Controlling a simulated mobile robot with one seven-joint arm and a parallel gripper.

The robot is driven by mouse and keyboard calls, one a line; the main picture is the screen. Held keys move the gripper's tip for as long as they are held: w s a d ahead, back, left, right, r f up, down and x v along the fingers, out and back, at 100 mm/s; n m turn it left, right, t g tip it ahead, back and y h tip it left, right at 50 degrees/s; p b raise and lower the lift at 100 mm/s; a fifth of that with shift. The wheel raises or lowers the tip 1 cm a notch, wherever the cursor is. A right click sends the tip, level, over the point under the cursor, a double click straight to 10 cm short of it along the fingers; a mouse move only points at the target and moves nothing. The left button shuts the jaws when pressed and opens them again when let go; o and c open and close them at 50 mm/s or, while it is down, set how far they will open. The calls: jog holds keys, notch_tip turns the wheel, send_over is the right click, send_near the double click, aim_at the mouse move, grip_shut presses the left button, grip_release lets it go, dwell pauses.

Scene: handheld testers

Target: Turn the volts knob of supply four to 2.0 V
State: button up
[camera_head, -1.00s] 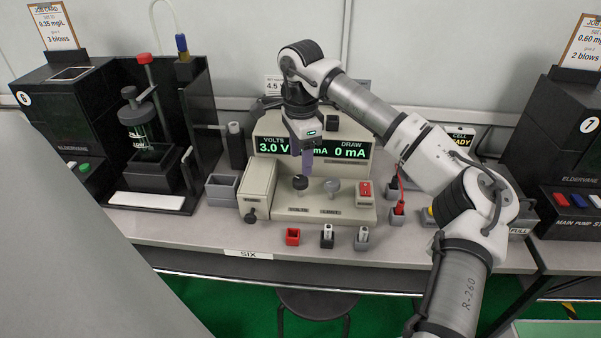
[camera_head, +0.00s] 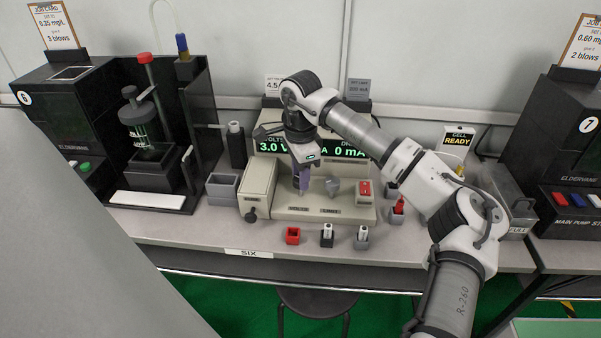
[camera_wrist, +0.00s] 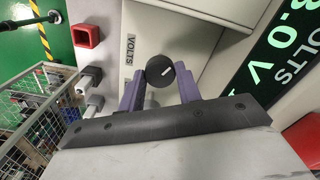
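The power supply (camera_head: 345,205) is a beige unit; its display (camera_head: 272,146) reads 3.0 V, with a mA reading partly covered by my arm. The bench edge below carries a SIX label (camera_head: 248,253); I see no label reading four. The volts knob (camera_wrist: 160,72) is round and black with a white pointer line, beside the VOLTS label (camera_wrist: 131,49). My gripper (camera_head: 300,188) is over this knob and hides it in the head view. In the wrist view its purple fingers (camera_wrist: 161,78) stand apart on either side of the knob, with small gaps apparent.
A grey limit knob (camera_head: 332,186) sits close right of my gripper, and a red switch (camera_head: 364,189) beyond it. Small red (camera_head: 292,236) and grey (camera_head: 361,238) sockets stand along the bench front. A black tester (camera_head: 150,130) stands at left.

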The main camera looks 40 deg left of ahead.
jog(key=shift+c, duration=0.8)
jog(key=shift+n, duration=0.4)
jog(key=shift+n+b, duration=0.3)
jog(key=shift+n, duration=3.2)
jog(key=o, duration=1)
